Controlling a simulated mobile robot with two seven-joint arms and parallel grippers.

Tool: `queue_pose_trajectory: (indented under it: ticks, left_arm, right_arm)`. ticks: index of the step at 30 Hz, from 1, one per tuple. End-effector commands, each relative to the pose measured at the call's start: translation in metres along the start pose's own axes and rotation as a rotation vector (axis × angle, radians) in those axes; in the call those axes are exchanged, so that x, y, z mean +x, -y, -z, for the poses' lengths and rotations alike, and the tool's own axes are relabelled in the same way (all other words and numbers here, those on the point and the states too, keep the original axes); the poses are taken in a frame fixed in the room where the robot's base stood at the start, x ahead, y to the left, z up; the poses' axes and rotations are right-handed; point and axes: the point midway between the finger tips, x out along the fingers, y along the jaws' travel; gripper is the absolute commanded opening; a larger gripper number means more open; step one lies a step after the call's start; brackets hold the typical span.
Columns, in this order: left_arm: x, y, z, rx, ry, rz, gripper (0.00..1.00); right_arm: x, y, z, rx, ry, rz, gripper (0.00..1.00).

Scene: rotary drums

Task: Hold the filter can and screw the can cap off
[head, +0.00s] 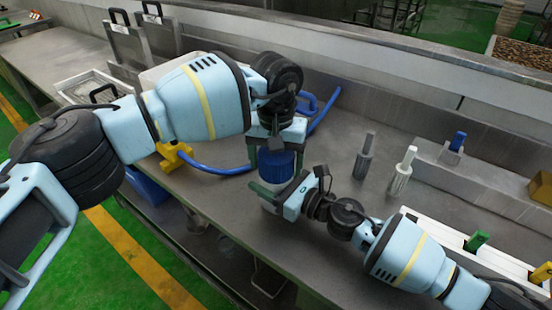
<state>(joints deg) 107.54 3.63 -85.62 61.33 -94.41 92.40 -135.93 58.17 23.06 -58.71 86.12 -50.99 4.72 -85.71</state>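A blue hose (215,170) and a yellow fitting (174,156) lie to the left behind my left arm. A grey tool (365,157) and a white-and-grey tool (402,172) stand to the right. The bench's front edge is close to the can.

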Motion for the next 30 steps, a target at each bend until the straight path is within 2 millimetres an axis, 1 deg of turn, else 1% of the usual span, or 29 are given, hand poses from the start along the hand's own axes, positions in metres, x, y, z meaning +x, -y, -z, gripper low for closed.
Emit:
queue_pose_trajectory:
  ticks: [1, 6, 8, 11, 14, 30]
  left_arm:
    - [-0.0001, 0.0, 0.0001, 0.0, 0.0, 0.0, 0.71]
    - [-0.0003, 0.0001, 0.0001, 0.0, 0.0, 0.0, 0.49]
    - [-0.0003, 0.0002, 0.0001, 0.0, 0.0, 0.0, 0.43]
    - [-0.0004, 0.0003, 0.0002, -0.016, 0.0, 0.0, 0.42]
    - [-0.0005, 0.0004, 0.0002, -0.094, 0.0, 0.0, 0.42]
    - [-0.0013, 0.0009, -0.0001, -0.951, -0.001, 0.001, 0.42]
  right_arm:
    - [-0.0001, 0.0, 0.0005, 0.0, -0.001, 0.0, 0.0]
    - [-0.0001, 0.0, 0.0005, 0.0, -0.001, 0.0, 0.0]
    - [-0.0001, 0.0, 0.0005, 0.0, -0.001, 0.0, 0.0]
    - [-0.0001, 0.0001, 0.0005, 0.0, -0.001, 0.0, 0.0]
    - [-0.0002, 0.0002, 0.0005, 0.0, -0.001, 0.001, 0.0]
    - [-0.0003, 0.0006, 0.0006, 0.001, -0.001, 0.002, 0.0]
